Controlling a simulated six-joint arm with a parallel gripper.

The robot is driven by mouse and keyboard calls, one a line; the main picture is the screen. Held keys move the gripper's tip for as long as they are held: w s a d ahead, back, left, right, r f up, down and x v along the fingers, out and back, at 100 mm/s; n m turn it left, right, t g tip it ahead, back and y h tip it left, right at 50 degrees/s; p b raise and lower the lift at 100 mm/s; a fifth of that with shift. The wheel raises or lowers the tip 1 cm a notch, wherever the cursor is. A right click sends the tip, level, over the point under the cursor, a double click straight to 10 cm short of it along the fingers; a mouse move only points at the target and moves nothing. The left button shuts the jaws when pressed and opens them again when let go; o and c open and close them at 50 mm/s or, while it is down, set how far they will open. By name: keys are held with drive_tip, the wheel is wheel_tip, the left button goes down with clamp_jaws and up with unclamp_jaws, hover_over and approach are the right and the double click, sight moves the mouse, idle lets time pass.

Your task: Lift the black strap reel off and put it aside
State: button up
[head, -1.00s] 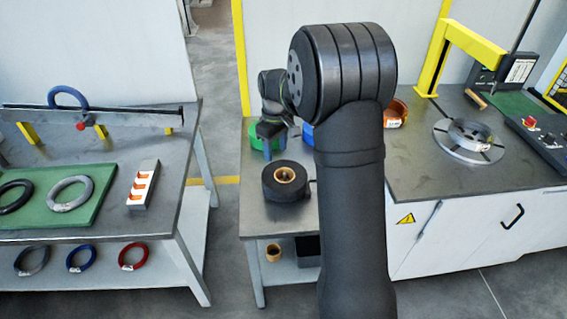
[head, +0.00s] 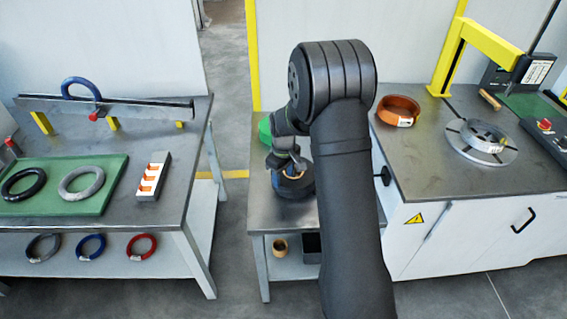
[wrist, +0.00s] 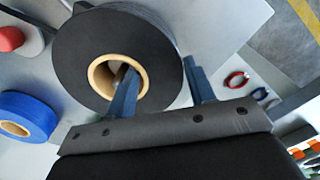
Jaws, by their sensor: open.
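The black strap reel (head: 290,191) lies flat on the small middle table, partly hidden by my gripper (head: 285,166) in the head view. In the wrist view the reel (wrist: 82,50) shows as a thick black ring around a tan core (wrist: 98,76). My gripper (wrist: 158,68) is open. One finger overlaps the core's hole and its tip seems to be inside it. The other finger is beyond the reel's outer edge, so the fingers straddle one side of the ring. I cannot tell whether either finger touches the reel.
A blue reel (wrist: 25,118) and a red-and-white roll (wrist: 15,38) are near the reel. A green reel (head: 265,131) stands behind. The lower shelf holds a tan roll (head: 280,247) and a dark bin (head: 311,246). The right bench (head: 425,170) carries an orange coil (head: 398,108).

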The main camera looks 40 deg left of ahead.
drive_tip(key=shift+f, duration=1.3)
drive_tip(key=shift+c, duration=0.4)
clamp_jaws()
drive_tip(key=c, duration=0.6)
unclamp_jaws()
drive_tip(key=shift+a+r, duration=0.1)
drive_tip(key=shift+c, duration=0.8)
drive_tip(key=shift+r, duration=4.7)
